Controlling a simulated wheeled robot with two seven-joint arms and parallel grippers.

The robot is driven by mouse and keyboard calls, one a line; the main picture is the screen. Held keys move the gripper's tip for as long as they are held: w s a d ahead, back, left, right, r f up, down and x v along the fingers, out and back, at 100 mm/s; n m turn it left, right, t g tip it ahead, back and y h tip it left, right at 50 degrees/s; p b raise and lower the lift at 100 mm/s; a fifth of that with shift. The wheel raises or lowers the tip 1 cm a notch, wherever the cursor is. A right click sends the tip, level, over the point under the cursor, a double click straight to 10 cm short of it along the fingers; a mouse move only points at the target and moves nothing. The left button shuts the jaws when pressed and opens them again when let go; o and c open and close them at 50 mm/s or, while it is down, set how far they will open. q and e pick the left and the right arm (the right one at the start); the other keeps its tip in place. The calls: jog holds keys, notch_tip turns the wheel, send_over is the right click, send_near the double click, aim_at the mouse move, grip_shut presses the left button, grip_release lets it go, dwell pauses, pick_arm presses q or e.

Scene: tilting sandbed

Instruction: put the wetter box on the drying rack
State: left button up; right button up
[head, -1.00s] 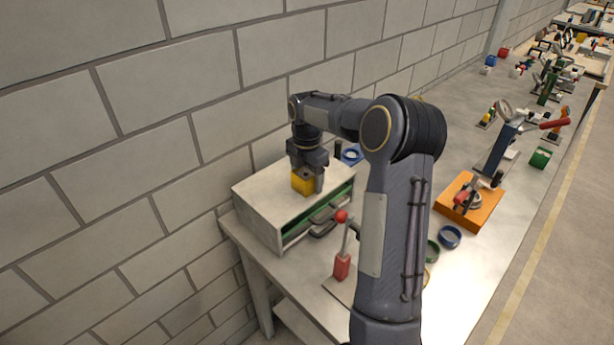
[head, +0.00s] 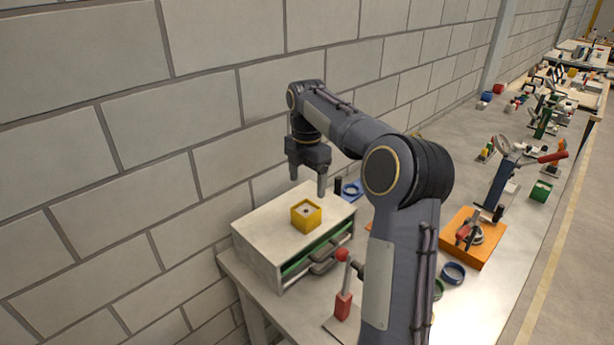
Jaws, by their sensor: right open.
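A yellow box (head: 306,216) with an open top sits upright on top of a pale cabinet (head: 262,230) against the wall. Something small and pale shows inside the box. My right gripper (head: 308,188) is open and empty, a little above and behind the box, clear of it. I cannot make out a drying rack for certain, nor how wet the box is. My left gripper is not in view.
The cabinet's front holds green-edged drawers with dark handles (head: 325,265). A red-handled lever (head: 344,300) stands before it. An orange base (head: 473,238) with a clamp, blue ring (head: 453,273) and green box (head: 541,191) stand on the bench to the right.

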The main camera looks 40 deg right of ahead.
jog(key=s+a+r+m+t+y, duration=0.2)
jog(key=s+a+r+m+t, duration=0.15)
jog(key=s+a+m, duration=0.9)
jog(key=s+a+f+m+t+y, duration=0.1)
jog(key=s+a+f+m, duration=0.3)
jog(key=s, duration=0.3)
jog(key=s+a+f+m+t, duration=0.1)
jog(key=s+a+f+m, duration=0.3)
jog(key=s+a, duration=0.2)
jog(key=shift+s+f+y, duration=0.2)
jog(key=shift+s+y, duration=0.2)
jog(key=shift+s, duration=0.3)
jog(key=shift+a, duration=0.1)
jog(key=shift+f+b, duration=0.85)
